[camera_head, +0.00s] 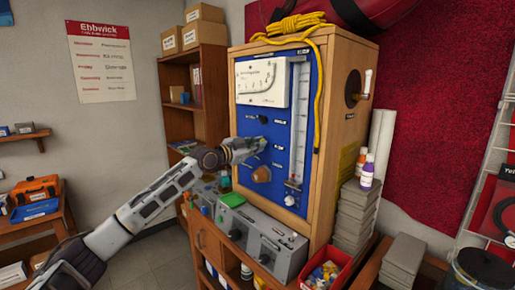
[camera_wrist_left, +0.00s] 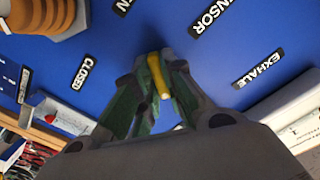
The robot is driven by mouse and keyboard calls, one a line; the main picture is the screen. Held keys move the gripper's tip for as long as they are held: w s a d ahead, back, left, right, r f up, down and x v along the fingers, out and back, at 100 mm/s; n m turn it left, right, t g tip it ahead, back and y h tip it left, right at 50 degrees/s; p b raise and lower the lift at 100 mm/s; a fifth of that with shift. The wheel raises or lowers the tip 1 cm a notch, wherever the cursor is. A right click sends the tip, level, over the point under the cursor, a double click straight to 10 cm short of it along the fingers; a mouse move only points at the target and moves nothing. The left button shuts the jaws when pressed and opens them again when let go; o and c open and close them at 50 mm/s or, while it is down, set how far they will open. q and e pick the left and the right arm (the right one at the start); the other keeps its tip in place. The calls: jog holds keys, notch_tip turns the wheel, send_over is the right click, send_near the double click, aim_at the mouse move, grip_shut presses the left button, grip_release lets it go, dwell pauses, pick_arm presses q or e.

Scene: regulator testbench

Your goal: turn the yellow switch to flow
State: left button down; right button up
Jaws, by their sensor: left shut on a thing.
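The yellow switch (camera_wrist_left: 159,76) shows in the left wrist view as a short yellow lever on the blue panel (camera_wrist_left: 220,70). My left gripper (camera_wrist_left: 157,75) is shut on it, with one finger on each side. In the head view my left gripper (camera_head: 258,146) reaches the middle of the blue panel (camera_head: 275,110) and hides the switch. Labels around the lever read EXHALE (camera_wrist_left: 258,68) and CLOSED (camera_wrist_left: 85,73), and others are cut off or partly read. I cannot read a flow label. My right gripper is not in view.
An orange-brown ribbed part (camera_wrist_left: 45,15) stands out from the panel close to the gripper; it also shows in the head view (camera_head: 262,175). A clear vertical tube (camera_head: 297,120) runs down the panel's right side. Grey boxes (camera_head: 262,235) stand below the panel.

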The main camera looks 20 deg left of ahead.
pick_arm(q)
jog(key=shift+f+m, duration=0.1)
jog(key=shift+m, duration=1.1)
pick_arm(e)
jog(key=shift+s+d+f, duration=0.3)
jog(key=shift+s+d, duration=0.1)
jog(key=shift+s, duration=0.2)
pick_arm(q)
jog(key=c, duration=1.6)
grip_release()
jog(key=shift+o, duration=0.5)
jog(key=v, duration=1.2)
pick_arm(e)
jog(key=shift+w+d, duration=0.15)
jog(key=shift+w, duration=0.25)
